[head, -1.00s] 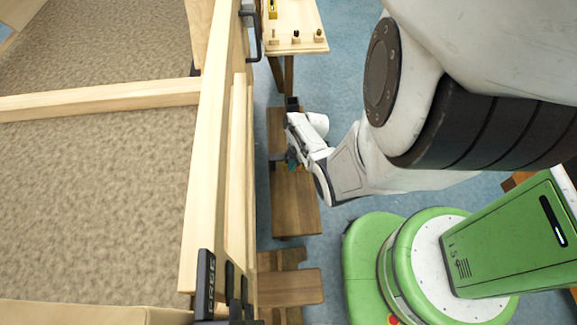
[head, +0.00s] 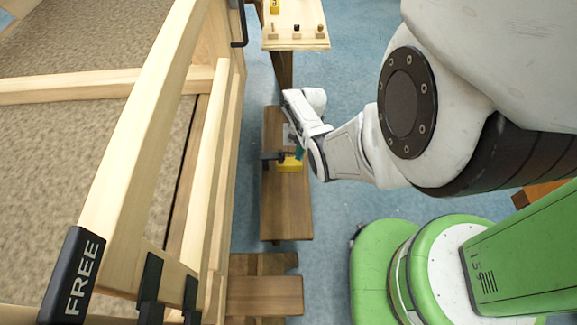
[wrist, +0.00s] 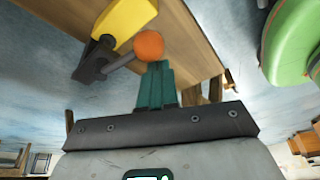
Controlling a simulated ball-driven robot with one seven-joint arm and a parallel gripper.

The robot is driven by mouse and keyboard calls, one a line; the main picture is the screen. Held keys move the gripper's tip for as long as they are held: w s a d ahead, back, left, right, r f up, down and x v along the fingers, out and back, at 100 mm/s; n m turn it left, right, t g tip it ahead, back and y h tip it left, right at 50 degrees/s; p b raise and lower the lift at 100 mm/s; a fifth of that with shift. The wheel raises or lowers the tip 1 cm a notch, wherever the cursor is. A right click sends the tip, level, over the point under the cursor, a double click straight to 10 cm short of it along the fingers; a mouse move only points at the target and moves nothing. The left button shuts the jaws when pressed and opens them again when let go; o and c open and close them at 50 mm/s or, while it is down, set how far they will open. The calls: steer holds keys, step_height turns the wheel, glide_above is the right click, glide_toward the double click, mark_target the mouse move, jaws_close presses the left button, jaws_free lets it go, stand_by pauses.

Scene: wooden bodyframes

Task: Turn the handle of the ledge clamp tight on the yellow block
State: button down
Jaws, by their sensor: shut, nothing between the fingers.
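The yellow block (head: 290,164) lies on the brown wooden ledge (head: 287,208); it also shows at the top of the wrist view (wrist: 126,20). The dark ledge clamp (head: 269,156) is at the block's left side; its dark body shows in the wrist view (wrist: 92,62). Its handle, a grey bar ending in an orange ball (wrist: 149,45), points toward my fingers. My gripper (wrist: 156,66), with teal fingers, is shut and empty, its tips just below the orange ball. I cannot tell whether they touch it. In the head view my gripper (head: 299,152) is right beside the block.
A wooden frame with a black FREE label (head: 72,275) stands along the left. A light wooden table (head: 296,38) with small pegs is at the back. A lower wooden step (head: 265,295) is in front. Blue floor lies to the right of the ledge.

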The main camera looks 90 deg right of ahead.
steer(key=shift+s+d+f+b, duration=0.15)
steer(key=shift+d+b, duration=0.7)
steer(key=shift+d, duration=0.35)
steer(key=shift+d+b, duration=0.6)
steer(key=shift+d, duration=0.1)
steer(key=shift+d+r, duration=0.2)
steer(key=shift+d, duration=0.05)
